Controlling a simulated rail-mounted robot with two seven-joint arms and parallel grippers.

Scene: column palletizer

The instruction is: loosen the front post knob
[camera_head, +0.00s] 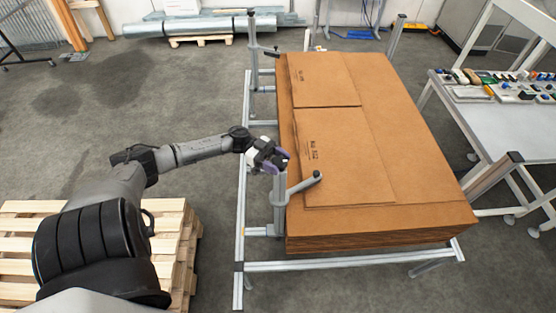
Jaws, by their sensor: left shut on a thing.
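The front post (280,192) is a grey upright tube on the metal frame, at the near left corner of the cardboard stack. A grey side arm (303,184) reaches from it over the cardboard and ends in a round tip. My left gripper (280,159), white with purple fingers, is at the top of this post and shut on its knob. The fingers hide the knob, so its turn cannot be seen. My right gripper is not in view.
A tall stack of flat brown cardboard (350,220) fills the frame (350,265). A rear post (253,60) with a similar side arm stands at the far left. Wooden pallets (185,235) lie at left. A table with small items (520,125) is at right.

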